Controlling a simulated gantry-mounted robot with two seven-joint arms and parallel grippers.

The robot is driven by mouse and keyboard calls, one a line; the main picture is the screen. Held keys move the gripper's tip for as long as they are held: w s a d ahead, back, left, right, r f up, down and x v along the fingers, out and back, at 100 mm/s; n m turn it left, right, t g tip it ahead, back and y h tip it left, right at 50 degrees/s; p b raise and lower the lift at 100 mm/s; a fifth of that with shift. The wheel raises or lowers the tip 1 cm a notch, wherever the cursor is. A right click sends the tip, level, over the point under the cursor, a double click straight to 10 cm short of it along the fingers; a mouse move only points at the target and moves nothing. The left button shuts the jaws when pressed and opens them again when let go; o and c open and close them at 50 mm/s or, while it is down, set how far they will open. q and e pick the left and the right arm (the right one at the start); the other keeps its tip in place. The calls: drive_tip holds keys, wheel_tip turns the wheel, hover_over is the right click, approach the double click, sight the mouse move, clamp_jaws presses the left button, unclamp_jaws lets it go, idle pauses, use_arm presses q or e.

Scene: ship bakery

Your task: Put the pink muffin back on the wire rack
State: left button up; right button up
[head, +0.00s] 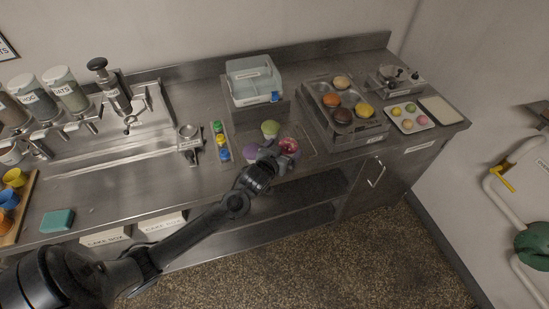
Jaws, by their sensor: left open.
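The pink muffin (289,147) stands on the counter area at the middle, close to a green muffin (270,129) and a purple one (251,153). My left gripper (274,154) is open at the pink muffin's left side and hides part of it. I cannot tell whether its fingers straddle or touch the muffin. A thin-framed flat area (309,146) around these muffins may be the wire rack, but its bars are too small to make out. My right gripper is out of view.
A raised muffin tin (327,119) with several muffins stands to the right. A clear lidded box (254,81) stands behind. A strip of coloured bottles (220,141) is to the left. A small tray of coloured rounds (424,124) lies far right.

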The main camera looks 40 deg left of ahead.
use_arm(q)
drive_tip(key=s+d+f+m+g+h, duration=0.1)
drive_tip(key=s+d, duration=0.4)
drive_tip(key=s, duration=0.5)
drive_tip(key=s+d+f+m+g+h, duration=0.2)
drive_tip(key=s+d+g, duration=0.3)
drive_tip(key=s, duration=0.5)
drive_tip(key=s+d+f+m+g+h, duration=0.1)
drive_tip(key=s+d+f+m+g, duration=0.1)
drive_tip(key=s+d, duration=0.5)
drive_tip(key=s+g, duration=0.1)
drive_tip(key=s, duration=0.2)
drive_tip(key=shift+s+d+f+m+g+h+p, duration=0.2)
drive_tip(key=shift+s+f+m+g+h+p, duration=0.1)
drive_tip(key=shift+g, duration=0.1)
drive_tip(key=shift+w, duration=0.1)
wheel_tip(320, 180, up, 27)
drive_tip(key=p, duration=2.6)
drive_tip(key=shift+f, duration=0.15)
